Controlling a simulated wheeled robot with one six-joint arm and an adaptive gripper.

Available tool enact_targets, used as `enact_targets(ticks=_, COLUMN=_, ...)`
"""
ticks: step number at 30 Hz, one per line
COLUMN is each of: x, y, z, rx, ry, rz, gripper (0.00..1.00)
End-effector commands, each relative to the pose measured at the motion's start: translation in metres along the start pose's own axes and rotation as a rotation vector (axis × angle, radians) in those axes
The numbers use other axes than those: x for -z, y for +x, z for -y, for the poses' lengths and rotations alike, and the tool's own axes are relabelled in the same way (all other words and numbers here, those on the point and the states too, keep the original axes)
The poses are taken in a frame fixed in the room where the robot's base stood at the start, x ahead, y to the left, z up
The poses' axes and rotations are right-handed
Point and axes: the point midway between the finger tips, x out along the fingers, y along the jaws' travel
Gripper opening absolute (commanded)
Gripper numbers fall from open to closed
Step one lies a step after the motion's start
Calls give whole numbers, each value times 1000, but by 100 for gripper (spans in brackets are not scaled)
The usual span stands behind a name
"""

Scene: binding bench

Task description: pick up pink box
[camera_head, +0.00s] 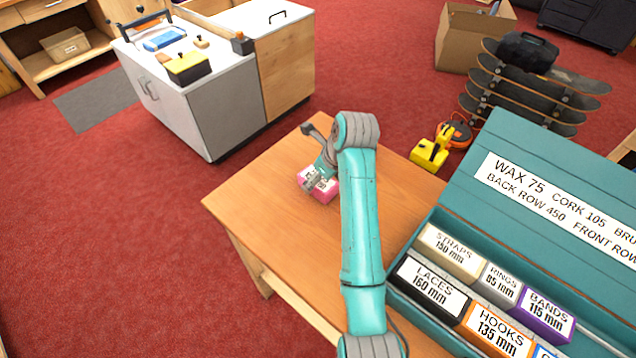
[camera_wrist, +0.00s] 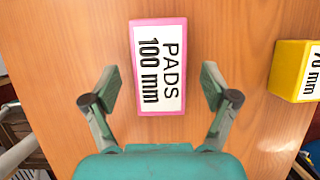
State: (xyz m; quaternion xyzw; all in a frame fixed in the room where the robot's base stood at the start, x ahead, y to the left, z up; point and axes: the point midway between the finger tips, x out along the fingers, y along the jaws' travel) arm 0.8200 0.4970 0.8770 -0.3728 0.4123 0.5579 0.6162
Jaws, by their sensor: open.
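The pink box (camera_wrist: 159,66) lies on the wooden table, with a white label reading "PADS 100 mm". In the wrist view it sits between and just beyond the fingertips of my gripper (camera_wrist: 160,88), with bare wood on both sides of it. My gripper is open and empty, and the fingers do not touch the box. In the head view the pink box (camera_head: 322,188) is near the far end of the table, partly hidden by my gripper (camera_head: 318,178) above it.
A yellow labelled box (camera_wrist: 292,70) lies right of the pink box in the wrist view. A teal case (camera_head: 560,165) with labelled boxes stands at the table's right. The wooden table (camera_head: 262,200) is clear on the left. A white cabinet (camera_head: 215,105) stands beyond.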

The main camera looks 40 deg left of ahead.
Motion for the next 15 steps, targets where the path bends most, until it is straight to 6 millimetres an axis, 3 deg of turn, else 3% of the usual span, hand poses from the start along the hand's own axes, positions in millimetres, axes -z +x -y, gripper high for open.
enact_targets(ticks=6, x=0, y=18, z=0, rx=0, ry=-1, rz=0, gripper=85)
enact_targets(ticks=15, x=0, y=18, z=0, rx=0, ry=-1, rz=1, gripper=85)
